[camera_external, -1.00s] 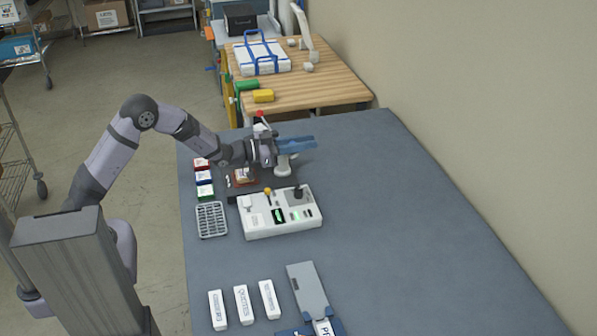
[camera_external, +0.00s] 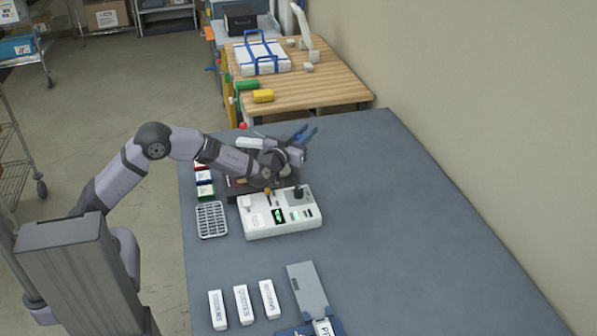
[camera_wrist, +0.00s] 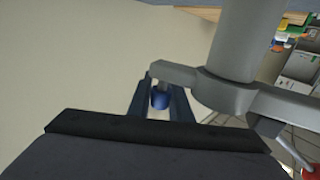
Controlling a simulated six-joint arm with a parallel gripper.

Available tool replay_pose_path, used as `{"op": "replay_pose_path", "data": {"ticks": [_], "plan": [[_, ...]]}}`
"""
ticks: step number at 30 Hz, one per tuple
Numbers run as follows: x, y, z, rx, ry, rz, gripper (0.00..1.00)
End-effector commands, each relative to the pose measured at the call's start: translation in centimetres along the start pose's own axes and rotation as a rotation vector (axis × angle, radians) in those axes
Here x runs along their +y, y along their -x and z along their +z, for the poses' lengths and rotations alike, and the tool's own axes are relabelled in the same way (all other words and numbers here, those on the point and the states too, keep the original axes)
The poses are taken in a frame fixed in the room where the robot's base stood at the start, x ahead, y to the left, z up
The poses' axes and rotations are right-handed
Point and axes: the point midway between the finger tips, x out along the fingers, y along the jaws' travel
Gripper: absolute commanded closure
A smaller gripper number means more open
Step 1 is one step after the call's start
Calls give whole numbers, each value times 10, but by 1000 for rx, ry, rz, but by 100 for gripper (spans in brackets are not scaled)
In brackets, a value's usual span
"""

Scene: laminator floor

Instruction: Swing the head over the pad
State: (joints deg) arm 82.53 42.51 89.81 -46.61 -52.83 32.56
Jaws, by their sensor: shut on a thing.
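My gripper (camera_external: 304,134), with blue fingers, is at the far side of the press at the back of the bench. In the wrist view its fingers (camera_wrist: 159,100) close around a blue knob (camera_wrist: 160,97) at the end of a grey bar (camera_wrist: 180,73). The bar joins a thick grey column (camera_wrist: 243,50). In the external view, the press's pale upper arm (camera_external: 251,142) shows beside my wrist, with a red ball (camera_external: 243,126) on a lever at its left. The press's dark base (camera_external: 238,194) shows below. My arm hides most of the pad and the head's underside.
A white control box (camera_external: 281,226) stands just in front of the press, with a grey grid tray (camera_external: 211,220) to its left. Small coloured boxes (camera_external: 204,178) line the left edge. White labelled blocks (camera_external: 243,305) lie nearer. The right side of the bench (camera_external: 400,230) is clear.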

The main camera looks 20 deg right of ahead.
Motion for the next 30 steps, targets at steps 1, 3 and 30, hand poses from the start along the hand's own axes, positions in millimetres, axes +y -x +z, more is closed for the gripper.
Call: {"op": "replay_pose_path", "data": {"ticks": [1,3,30], "plan": [[0,-2,-5,1,1,-37,100],[-4,-5,-6,2,1,-100,100],[-31,-17,-4,6,3,-446,100]]}}
